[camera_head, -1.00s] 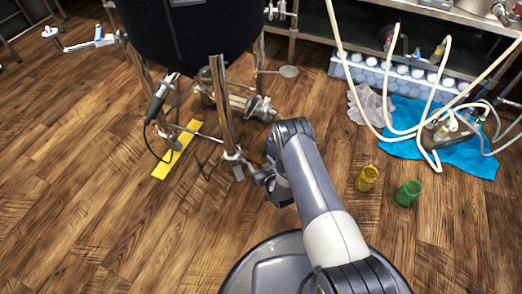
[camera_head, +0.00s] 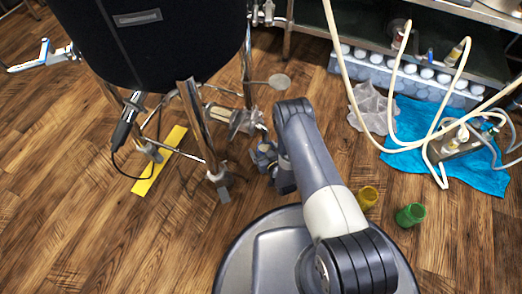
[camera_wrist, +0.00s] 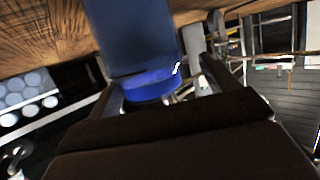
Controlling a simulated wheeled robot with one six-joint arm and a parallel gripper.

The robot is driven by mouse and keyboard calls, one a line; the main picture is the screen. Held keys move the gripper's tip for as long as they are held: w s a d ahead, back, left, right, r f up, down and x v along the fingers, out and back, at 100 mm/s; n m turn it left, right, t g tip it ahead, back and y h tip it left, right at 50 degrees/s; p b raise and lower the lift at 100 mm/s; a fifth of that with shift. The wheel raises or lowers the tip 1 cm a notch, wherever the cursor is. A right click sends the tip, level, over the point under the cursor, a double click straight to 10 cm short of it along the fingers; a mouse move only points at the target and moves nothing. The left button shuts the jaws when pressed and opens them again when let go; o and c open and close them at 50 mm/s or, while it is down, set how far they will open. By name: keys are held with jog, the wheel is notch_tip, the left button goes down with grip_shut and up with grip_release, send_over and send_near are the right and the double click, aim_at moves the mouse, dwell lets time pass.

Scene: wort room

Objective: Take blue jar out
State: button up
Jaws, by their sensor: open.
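In the wrist view, a blue jar (camera_wrist: 140,40) with a brighter blue band (camera_wrist: 150,87) fills the upper middle. It sits between the two fingers of my gripper (camera_wrist: 158,88); contact with them cannot be made out. In the head view, my gripper (camera_head: 264,158) is low near the floor, just right of a leg of the black vessel (camera_head: 150,45). The blue jar cannot be told apart from the gripper there.
A yellow jar (camera_head: 368,197) and a green jar (camera_head: 410,215) stand on the floor right of my arm. Metal legs (camera_head: 203,125) and a yellow strip (camera_head: 160,160) are at left. A blue cloth (camera_head: 480,175) with hoses lies at right, before a shelf.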

jog(key=shift+w+a+f, duration=0.15)
jog(key=shift+w, duration=0.1)
jog(key=shift+c, duration=0.2)
jog(key=c, duration=1.7)
